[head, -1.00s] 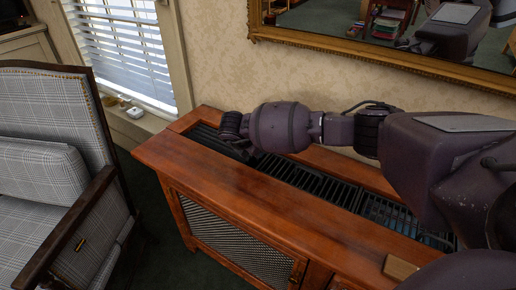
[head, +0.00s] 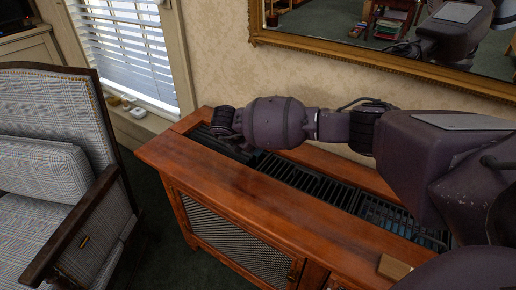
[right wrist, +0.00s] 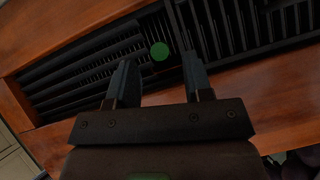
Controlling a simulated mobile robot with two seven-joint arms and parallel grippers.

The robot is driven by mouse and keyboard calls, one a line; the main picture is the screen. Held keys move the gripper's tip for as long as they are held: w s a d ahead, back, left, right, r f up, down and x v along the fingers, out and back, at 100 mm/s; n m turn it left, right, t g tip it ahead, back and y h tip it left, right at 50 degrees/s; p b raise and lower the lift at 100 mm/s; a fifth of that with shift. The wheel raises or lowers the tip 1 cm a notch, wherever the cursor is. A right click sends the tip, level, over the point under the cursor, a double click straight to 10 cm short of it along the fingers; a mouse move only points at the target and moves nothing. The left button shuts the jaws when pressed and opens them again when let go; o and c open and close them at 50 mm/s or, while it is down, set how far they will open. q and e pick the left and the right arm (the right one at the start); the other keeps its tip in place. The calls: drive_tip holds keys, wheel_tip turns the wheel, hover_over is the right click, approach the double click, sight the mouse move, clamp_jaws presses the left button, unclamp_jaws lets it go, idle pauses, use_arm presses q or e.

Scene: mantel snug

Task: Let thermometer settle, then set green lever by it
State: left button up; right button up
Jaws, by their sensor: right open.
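A round green knob (right wrist: 160,51), which looks like the end of the green lever, shows in the right wrist view against the black slatted grille (right wrist: 85,75). My right gripper (right wrist: 157,64) is open, with its fingers to either side of the knob in that view and nothing held. I cannot tell how far the fingertips are from it. In the head view my right arm reaches over the left end of the wooden cabinet (head: 245,195) and hides the knob. I see no thermometer in these frames. My left gripper is not in view.
A plaid armchair (head: 50,120) stands left of the cabinet. A gilt-framed mirror (head: 400,72) hangs on the wall behind my arm. A small wooden block (head: 394,267) lies on the cabinet's front edge. A window with blinds (head: 128,45) is at the back left.

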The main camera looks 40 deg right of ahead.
drive_tip(key=p+v, duration=0.1)
drive_tip(key=v, duration=0.5)
drive_tip(key=shift+r, duration=0.2)
drive_tip(key=shift+a, duration=0.15)
